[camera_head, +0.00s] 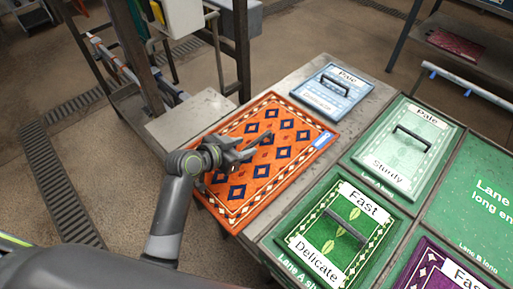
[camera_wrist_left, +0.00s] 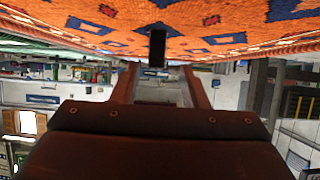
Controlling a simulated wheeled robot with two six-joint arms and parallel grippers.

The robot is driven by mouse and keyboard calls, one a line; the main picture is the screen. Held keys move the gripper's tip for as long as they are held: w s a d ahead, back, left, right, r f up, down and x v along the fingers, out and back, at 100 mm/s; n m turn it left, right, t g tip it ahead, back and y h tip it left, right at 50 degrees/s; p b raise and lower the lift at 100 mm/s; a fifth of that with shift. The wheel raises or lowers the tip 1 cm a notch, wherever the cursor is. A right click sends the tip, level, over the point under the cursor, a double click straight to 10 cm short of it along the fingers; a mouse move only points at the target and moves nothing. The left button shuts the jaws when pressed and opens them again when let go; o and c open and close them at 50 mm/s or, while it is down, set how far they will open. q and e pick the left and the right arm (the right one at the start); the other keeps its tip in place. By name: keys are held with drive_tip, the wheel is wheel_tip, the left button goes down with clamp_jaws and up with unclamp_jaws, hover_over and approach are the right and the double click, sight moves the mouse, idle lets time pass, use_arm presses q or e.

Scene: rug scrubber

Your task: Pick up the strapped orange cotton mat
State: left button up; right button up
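The orange cotton mat (camera_head: 270,178), with dark blue diamonds and a patterned border, lies flat on a metal table. It also fills the top of the left wrist view (camera_wrist_left: 230,22). Its dark strap (camera_wrist_left: 157,46) stands out from the mat and shows between the fingers in that view. My left gripper (camera_head: 252,149) is over the middle of the mat, its fingers apart, one to either side of the strap in the wrist view. I cannot tell whether they touch it. The gripper hides part of the mat and strap in the head view. My right gripper is out of view.
A pale blue mat (camera_head: 333,91), a pale green mat (camera_head: 409,146) and a green mat (camera_head: 335,236), each with a dark handle, lie to the right. A purple mat (camera_head: 432,272) is at the bottom right. A metal frame (camera_head: 146,55) stands behind on the left.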

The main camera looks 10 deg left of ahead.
sight(256, 141)
use_arm(q)
drive_tip(key=shift+w+d, duration=0.45)
drive_tip(key=shift+w, duration=0.05)
drive_tip(key=x, duration=0.1)
drive_tip(key=p+x, duration=0.1)
drive_tip(key=x, duration=0.1)
drive_tip(key=shift+w+d+r, duration=0.15)
drive_tip(key=shift+d+r, duration=0.05)
drive_tip(key=shift+d, duration=0.1)
drive_tip(key=shift+w+d+f, duration=0.2)
drive_tip(key=shift+w+f, duration=0.05)
drive_tip(key=shift+w, duration=0.1)
drive_tip(key=shift+c, duration=0.3)
clamp_jaws()
